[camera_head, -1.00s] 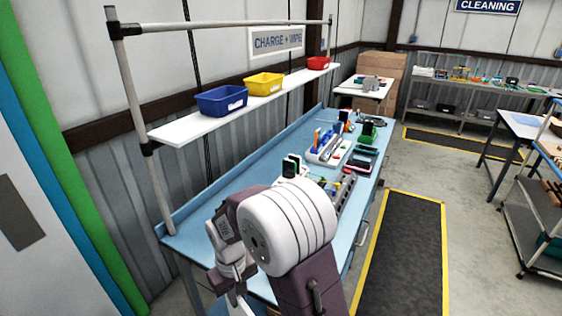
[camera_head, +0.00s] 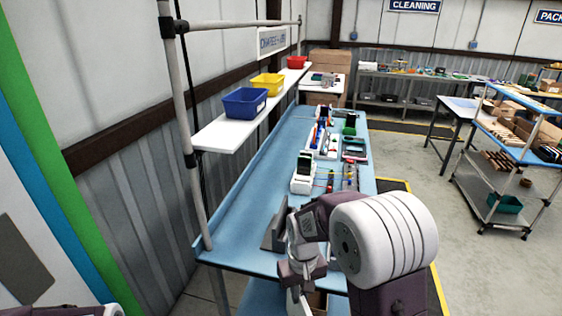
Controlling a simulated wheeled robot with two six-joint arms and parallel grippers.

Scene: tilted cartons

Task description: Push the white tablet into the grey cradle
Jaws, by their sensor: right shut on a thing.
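My right gripper (camera_head: 298,292) is low in the picture, in front of the bench's near end, pointing down. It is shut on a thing. A thin white piece (camera_head: 296,306) shows below it at the bottom edge; it looks like the white tablet, mostly hidden by the gripper and cut off by the frame. A grey angled stand (camera_head: 275,232), which looks like the cradle, sits on the blue bench just behind and left of the gripper, apart from it. My right wrist hides its right side. My left gripper is out of view; only a bit of my left arm shows at bottom left.
The blue bench (camera_head: 240,218) is clear left of the stand. Farther back stand a white device with a dark screen (camera_head: 303,181) and several small tools. A white shelf (camera_head: 229,133) with blue, yellow and red bins overhangs the bench's left side; its post rises near the front.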

